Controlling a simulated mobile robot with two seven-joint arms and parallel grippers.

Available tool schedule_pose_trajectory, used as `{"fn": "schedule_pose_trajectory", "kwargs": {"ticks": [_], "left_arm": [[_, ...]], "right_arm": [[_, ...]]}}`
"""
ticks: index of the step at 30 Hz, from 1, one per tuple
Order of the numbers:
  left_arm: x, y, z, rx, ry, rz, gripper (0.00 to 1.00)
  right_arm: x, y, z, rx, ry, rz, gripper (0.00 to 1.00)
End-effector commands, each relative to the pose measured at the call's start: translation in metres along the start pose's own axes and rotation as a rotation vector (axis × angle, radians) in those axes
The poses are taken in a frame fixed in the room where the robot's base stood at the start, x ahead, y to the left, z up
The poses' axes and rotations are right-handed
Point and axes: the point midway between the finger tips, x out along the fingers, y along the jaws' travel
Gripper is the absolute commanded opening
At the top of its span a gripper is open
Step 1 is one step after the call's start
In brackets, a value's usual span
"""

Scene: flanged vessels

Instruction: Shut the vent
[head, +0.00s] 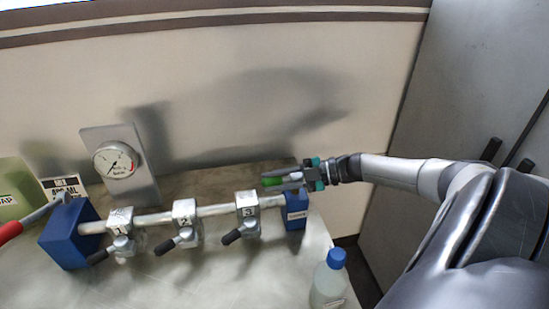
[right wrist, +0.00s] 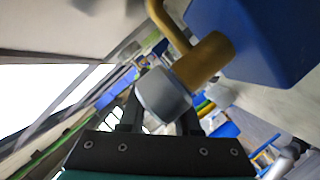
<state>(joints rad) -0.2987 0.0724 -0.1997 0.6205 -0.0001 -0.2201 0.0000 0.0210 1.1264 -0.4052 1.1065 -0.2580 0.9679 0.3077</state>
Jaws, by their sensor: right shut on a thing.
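A pipe (head: 213,211) with three clamp-like valves numbered 1 (head: 123,230), 2 (head: 186,220) and 3 (head: 247,212) runs between two blue blocks, each valve with a black-tipped lever. The right block (head: 297,212) has a small label that I cannot read. In the right wrist view my right gripper (right wrist: 160,112) is shut on a grey knob (right wrist: 162,93) on a brass stem (right wrist: 205,60) by a blue block (right wrist: 262,35). My left gripper is out of view.
A dial gauge (head: 115,160) stands behind the pipe. A red-handled lever (head: 10,232) is at the left block (head: 68,235), near a green container (head: 12,190). A blue-capped bottle (head: 329,282) stands at the front right.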

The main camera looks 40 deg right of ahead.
Motion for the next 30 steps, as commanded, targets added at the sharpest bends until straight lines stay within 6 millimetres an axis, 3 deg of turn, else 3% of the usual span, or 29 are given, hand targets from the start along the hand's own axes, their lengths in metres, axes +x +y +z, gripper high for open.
{"fn": "schedule_pose_trajectory", "kwargs": {"ticks": [5,6,13,23,30], "left_arm": [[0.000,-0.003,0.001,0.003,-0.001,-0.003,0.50],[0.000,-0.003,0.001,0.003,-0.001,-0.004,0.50],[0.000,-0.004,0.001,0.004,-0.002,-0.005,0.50],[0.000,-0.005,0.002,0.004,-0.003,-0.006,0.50],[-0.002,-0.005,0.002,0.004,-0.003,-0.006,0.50]], "right_arm": [[0.000,-0.003,-0.001,-0.011,0.004,-0.012,0.00],[0.000,-0.003,-0.001,-0.011,0.004,-0.012,0.34],[0.000,-0.002,-0.001,-0.008,0.004,-0.007,0.60],[-0.002,-0.001,0.000,-0.007,0.001,-0.005,0.61],[-0.029,-0.001,0.000,-0.006,-0.001,-0.007,0.61]]}}
